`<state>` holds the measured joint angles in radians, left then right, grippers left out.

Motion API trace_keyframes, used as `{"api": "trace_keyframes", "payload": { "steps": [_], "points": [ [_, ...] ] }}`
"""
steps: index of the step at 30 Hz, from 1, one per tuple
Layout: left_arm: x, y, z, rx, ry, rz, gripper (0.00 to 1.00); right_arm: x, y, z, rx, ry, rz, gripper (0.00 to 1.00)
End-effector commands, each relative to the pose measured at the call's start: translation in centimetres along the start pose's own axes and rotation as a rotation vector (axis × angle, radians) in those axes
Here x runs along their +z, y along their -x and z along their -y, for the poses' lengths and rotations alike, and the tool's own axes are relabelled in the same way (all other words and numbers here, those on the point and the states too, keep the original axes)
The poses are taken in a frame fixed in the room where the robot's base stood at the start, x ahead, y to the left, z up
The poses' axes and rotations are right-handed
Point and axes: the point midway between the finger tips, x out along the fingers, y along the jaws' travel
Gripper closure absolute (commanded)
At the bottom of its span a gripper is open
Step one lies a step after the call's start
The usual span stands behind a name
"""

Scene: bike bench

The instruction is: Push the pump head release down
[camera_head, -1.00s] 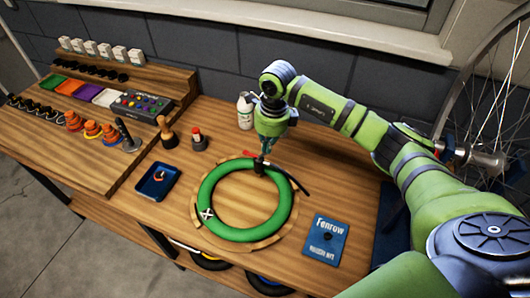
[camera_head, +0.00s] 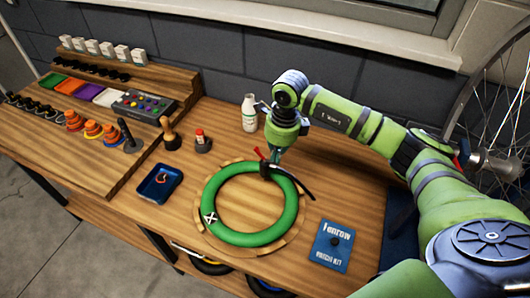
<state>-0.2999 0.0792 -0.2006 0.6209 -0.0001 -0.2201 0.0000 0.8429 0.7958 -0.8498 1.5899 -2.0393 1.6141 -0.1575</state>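A green tire ring (camera_head: 288,220) lies on a round wooden stand (camera_head: 205,236) on the bench. The small black pump head (camera_head: 265,170) sits at the ring's far edge, with a black hose (camera_head: 304,190) running off to the right. A small red lever (camera_head: 258,154), seemingly the release, sticks up at the pump head and leans left. My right gripper (camera_head: 275,157) points down just right of the lever, close above the pump head. Contact and its finger opening are too small to make out. My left gripper is out of view.
A white bottle (camera_head: 249,113) stands behind the ring. A blue tray (camera_head: 160,183), a wooden-handled tool (camera_head: 169,135) and a red-capped item (camera_head: 202,141) stand to the left. A blue patch kit (camera_head: 332,245) lies front right. A spoked wheel is at far right.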

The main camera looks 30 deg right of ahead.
Motion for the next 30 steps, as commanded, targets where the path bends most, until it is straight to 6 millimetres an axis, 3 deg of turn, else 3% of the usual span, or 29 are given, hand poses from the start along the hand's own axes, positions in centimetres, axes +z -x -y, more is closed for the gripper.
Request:
{"api": "trace_keyframes", "payload": {
  "steps": [8, 21, 30],
  "points": [
    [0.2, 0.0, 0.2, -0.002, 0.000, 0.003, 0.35, -0.5, 0.2, 0.4, -0.004, -0.009, -0.007, 1.00],
    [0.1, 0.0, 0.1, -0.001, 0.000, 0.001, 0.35, 1.3, 5.9, 0.2, -0.005, -0.004, -0.015, 1.00],
    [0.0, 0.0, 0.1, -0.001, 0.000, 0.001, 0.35, 1.8, 7.5, 0.0, -0.002, -0.001, -0.019, 1.00]
  ]
}}
